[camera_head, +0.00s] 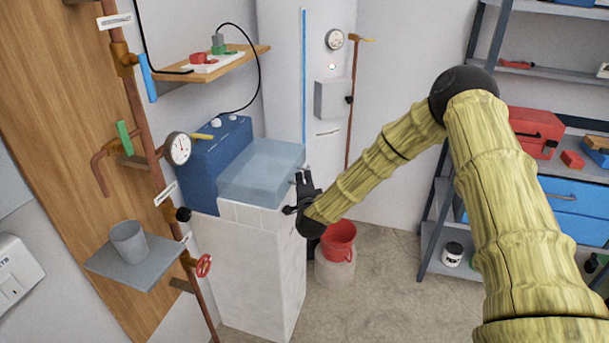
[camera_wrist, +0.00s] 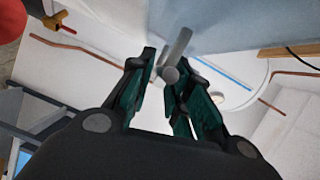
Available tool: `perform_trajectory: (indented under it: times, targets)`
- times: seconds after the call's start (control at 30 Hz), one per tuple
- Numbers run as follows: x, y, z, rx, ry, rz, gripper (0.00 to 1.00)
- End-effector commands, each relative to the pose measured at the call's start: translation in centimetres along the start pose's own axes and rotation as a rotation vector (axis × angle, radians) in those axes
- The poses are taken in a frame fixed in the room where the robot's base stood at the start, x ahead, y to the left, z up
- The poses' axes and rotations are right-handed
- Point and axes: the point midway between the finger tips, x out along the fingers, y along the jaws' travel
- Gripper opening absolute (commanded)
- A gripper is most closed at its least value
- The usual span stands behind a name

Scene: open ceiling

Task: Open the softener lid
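The softener is a white cabinet (camera_head: 250,270) with a blue control head (camera_head: 215,150) at its back left. Its translucent pale-blue lid (camera_head: 262,172) lies flat on top and looks closed. My gripper (camera_head: 299,192) is at the lid's right side, close to its edge. In the wrist view my gripper (camera_wrist: 160,75) has its two dark-green fingers apart, with a gap between them. A grey bar-shaped handle (camera_wrist: 180,48) on the lid reaches to the fingertips. Its rounded end overlaps the right finger in the picture; I cannot tell whether they touch.
A red bucket (camera_head: 338,240) stands on a grey one behind my gripper. Copper pipes with a gauge (camera_head: 178,148) and a small shelf with a grey cup (camera_head: 128,241) are at left. A white tank (camera_head: 300,70) stands behind. Metal shelving (camera_head: 430,235) is at right. Floor is clear in front.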

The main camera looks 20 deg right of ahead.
Motion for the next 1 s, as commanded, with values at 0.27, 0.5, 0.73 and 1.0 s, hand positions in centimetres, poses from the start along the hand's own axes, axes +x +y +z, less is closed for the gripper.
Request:
perform_trajectory:
  times: [0.27, 0.5, 0.73, 1.0]
  targets:
    - [2.4, 0.0, 0.0, 0.0, 0.0, 0.001, 0.19]
    - [2.7, 0.1, 0.0, 0.0, 0.0, 0.001, 0.19]
    - [2.7, 0.1, -0.1, 0.0, 0.0, 0.001, 0.0]
    - [2.7, 0.0, -0.1, -0.002, 0.0, 0.002, 0.0]
